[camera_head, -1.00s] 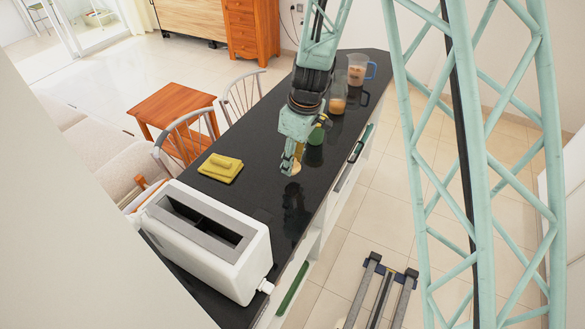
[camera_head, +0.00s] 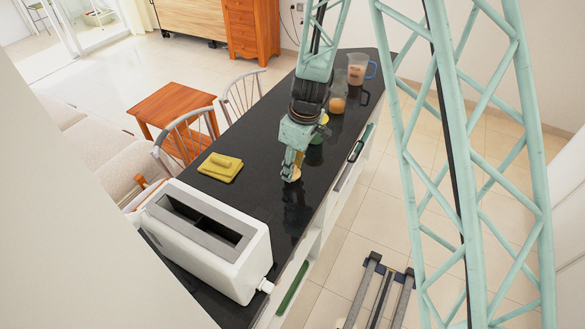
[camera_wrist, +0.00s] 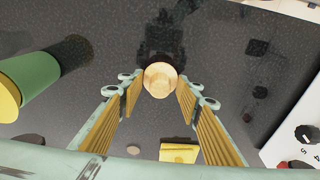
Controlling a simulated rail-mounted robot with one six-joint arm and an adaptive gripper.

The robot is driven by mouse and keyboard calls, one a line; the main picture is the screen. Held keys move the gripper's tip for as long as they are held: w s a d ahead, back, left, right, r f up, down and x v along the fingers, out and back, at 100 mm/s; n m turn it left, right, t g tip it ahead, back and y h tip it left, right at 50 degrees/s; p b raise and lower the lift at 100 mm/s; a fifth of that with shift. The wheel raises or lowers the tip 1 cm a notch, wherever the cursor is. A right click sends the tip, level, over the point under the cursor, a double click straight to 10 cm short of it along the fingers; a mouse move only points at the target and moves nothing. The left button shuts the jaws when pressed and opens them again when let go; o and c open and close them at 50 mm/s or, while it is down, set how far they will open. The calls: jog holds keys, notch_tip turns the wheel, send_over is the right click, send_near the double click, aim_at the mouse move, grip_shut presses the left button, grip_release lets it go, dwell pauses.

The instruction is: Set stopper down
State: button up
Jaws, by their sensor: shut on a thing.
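The stopper (camera_wrist: 160,79) is a pale, round, wooden-looking piece in the wrist view. My gripper (camera_wrist: 159,92) is shut on it, with a finger on each side. In the head view my gripper (camera_head: 291,172) points down low over the black counter (camera_head: 262,200), and the stopper (camera_head: 296,175) shows as a pale patch at its tip. I cannot tell whether the stopper touches the counter.
A green jar (camera_wrist: 40,78) stands close by, left in the wrist view. A folded yellow cloth (camera_head: 215,175) and a white toaster (camera_head: 240,265) are on the counter. An orange-filled glass (camera_head: 338,100) and a blue-handled jug (camera_head: 357,70) stand farther back.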

aim_at(297, 174)
jog(key=shift+f, duration=0.2)
jog(key=o, duration=0.7)
jog(key=shift+o, duration=0.2)
jog(key=shift+r, duration=0.2)
jog(key=shift+r, duration=0.5)
jog(key=r, duration=0.3)
jog(key=d+r, duration=0.1)
jog(key=r, duration=0.5)
jog(key=shift+s+d+r+p, duration=0.15)
jog(key=shift+s+r+p, duration=0.1)
jog(key=shift+s+p, duration=0.15)
jog(key=shift+d+r, duration=0.1)
jog(key=shift+r, duration=0.6)
